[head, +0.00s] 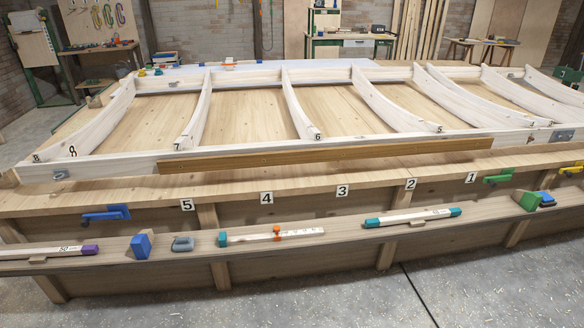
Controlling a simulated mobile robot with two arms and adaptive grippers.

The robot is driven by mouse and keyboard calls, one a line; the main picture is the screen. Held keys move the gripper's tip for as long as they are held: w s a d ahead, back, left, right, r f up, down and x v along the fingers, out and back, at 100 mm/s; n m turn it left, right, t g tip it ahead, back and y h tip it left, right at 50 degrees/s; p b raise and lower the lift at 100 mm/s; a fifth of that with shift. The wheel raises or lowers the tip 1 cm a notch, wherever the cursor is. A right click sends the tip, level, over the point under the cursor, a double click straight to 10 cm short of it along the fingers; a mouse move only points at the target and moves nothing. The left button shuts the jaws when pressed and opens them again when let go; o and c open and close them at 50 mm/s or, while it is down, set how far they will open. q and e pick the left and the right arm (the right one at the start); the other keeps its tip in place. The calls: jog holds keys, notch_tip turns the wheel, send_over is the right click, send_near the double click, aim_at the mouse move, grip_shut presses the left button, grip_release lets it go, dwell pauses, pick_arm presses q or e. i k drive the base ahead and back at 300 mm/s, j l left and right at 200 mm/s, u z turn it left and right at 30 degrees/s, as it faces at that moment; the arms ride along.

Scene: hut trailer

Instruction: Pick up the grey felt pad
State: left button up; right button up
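A small grey block-like piece (183,243) with a rounded outline lies on the low front ledge (350,232), left of centre. It is the only grey thing I see on the ledge and looks like the grey felt pad, though its material is too small to tell. It sits between a blue block (141,245) on its left and a teal-ended wooden stick with an orange slider (275,235) on its right, apart from both. Neither of my grippers is in the head view.
Above the ledge is a long bench (330,190) with numbered labels, carrying a wooden frame with curved ribs (300,108). A blue clamp (106,213) and a green clamp (498,175) stick out from its front. More wooden sticks lie along the ledge. The floor in front (480,275) is open.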

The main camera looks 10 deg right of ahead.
aim_at(185, 243)
jog(key=i+l, duration=0.1)
jog(key=i, duration=0.45)
jog(key=i+l+u, duration=0.1)
jog(key=i, duration=0.4)
